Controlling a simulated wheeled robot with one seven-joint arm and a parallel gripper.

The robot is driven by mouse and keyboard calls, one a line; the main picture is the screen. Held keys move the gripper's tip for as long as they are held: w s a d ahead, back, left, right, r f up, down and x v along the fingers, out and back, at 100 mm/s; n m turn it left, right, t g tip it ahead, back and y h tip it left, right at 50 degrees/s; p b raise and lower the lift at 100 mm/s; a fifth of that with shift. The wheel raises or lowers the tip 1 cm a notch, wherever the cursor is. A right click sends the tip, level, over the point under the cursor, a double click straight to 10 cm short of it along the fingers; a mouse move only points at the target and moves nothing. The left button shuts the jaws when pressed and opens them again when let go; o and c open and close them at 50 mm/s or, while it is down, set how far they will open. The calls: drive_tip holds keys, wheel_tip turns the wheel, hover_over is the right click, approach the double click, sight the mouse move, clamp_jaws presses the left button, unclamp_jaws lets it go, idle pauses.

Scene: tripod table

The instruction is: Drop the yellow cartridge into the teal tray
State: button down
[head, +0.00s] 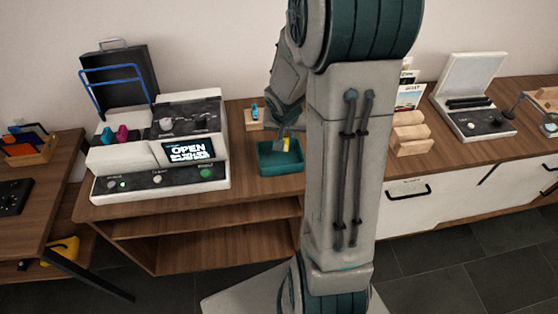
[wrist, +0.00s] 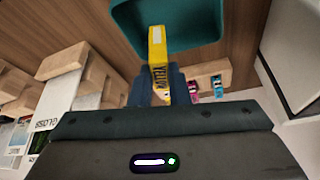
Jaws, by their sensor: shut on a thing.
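My gripper (wrist: 159,88) is shut on the yellow cartridge (wrist: 157,48), which sticks out beyond the fingers in the wrist view. In the head view the yellow cartridge (head: 286,145) shows at the tray, held by my gripper (head: 283,144). The teal tray (head: 264,169) stands on the wooden table; its inside looks empty where I can see it. In the wrist view the tray (wrist: 125,14) lies just beyond the cartridge's far end. My arm hides the right side of the tray in the head view. I cannot tell whether the cartridge touches the tray.
A printer-like machine (head: 160,150) with an "OPEN" screen stands left of the tray, with pink and blue cartridges on it. A small wooden holder (head: 254,125) with a blue piece stands behind the tray. Wooden stepped blocks (head: 411,135) stand to the right.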

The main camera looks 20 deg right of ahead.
drive_tip(key=c, duration=1.3)
unclamp_jaws()
drive_tip(key=p+v, duration=0.1)
drive_tip(key=v, duration=1.3)
drive_tip(key=shift+p, duration=0.4)
drive_tip(key=shift+w, duration=0.1)
drive_tip(key=s+a+r+n+y, duration=0.1)
drive_tip(key=s+a+n, duration=0.2)
drive_tip(key=s+a, duration=0.2)
drive_tip(key=s+a+r+n+y, duration=0.1)
drive_tip(key=s+a+r+n, duration=0.1)
drive_tip(key=s+a, duration=0.3)
drive_tip(key=s+n, duration=0.1)
drive_tip(key=s, duration=0.3)
drive_tip(key=shift+s+a+r+g, duration=0.15)
drive_tip(key=shift+a+r+g, duration=0.15)
drive_tip(key=shift+g, duration=0.1)
